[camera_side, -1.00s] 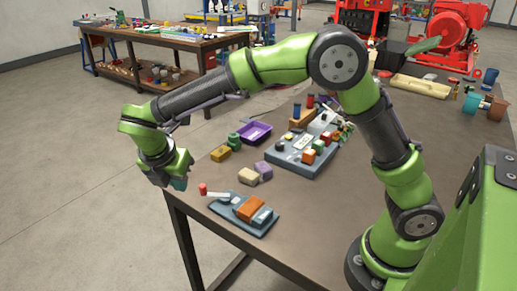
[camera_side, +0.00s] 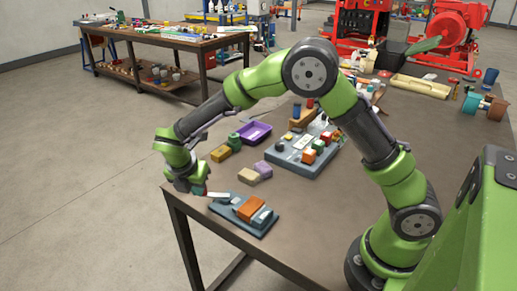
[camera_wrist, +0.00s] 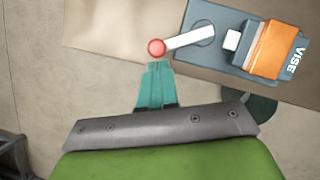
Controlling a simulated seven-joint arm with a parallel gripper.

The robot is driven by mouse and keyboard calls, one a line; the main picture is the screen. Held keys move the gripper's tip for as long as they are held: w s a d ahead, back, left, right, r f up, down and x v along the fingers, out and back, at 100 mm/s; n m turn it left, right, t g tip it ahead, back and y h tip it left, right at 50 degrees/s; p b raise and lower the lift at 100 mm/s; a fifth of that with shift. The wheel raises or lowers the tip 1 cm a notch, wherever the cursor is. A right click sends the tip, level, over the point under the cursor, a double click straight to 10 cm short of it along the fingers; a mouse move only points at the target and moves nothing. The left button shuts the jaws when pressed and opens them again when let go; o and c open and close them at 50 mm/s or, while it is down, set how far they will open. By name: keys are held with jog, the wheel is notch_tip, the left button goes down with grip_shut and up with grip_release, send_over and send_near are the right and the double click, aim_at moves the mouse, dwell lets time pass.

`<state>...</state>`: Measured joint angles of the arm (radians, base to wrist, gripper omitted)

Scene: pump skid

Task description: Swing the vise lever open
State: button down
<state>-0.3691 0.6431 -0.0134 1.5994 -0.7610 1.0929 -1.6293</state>
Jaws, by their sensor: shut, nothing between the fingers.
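The vise is a blue-grey base (camera_side: 237,222) with an orange block (camera_side: 250,207), near the table's front left corner. A white lever (camera_wrist: 190,38) reaches left from a round pivot on the base and ends in a red ball knob (camera_wrist: 157,48). In the side view the lever (camera_side: 218,196) shows, and the knob is mostly hidden by my gripper. My gripper (camera_wrist: 157,68) has teal fingers, shut and empty, with the tips right at the knob's near side. I cannot tell whether they touch it.
The table edge (camera_wrist: 75,45) runs close by, with open floor beyond. In the side view, a yellow block (camera_side: 220,153), tan block (camera_side: 248,176), purple tray (camera_side: 254,132) and grey panel with coloured blocks (camera_side: 290,160) stand behind the vise.

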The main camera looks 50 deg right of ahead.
jog(key=shift+w+d+m+g, duration=0.35)
jog(key=shift+w+m+g, duration=0.1)
jog(key=shift+m, duration=0.45)
jog(key=shift+w+d+m, duration=0.35)
jog(key=shift+m, duration=0.35)
jog(key=d+m+g, duration=0.1)
jog(key=w+d+m, duration=0.1)
jog(key=m, duration=0.1)
jog(key=shift+w+g, duration=0.15)
jog(key=shift+g, duration=0.2)
jog(key=d+m, duration=0.1)
jog(key=m, duration=0.1)
jog(key=d+m+g, duration=0.1)
jog(key=m, duration=0.1)
jog(key=shift+w, duration=0.3)
jog(key=shift+d+m+g+y, duration=0.2)
jog(key=shift+d+m+g, duration=0.15)
jog(key=shift+d+m, duration=0.35)
jog(key=shift+d+m+g+y, duration=0.2)
jog(key=shift+d+m+g, duration=0.2)
jog(key=shift+m, duration=0.6)
jog(key=v, duration=1.2)
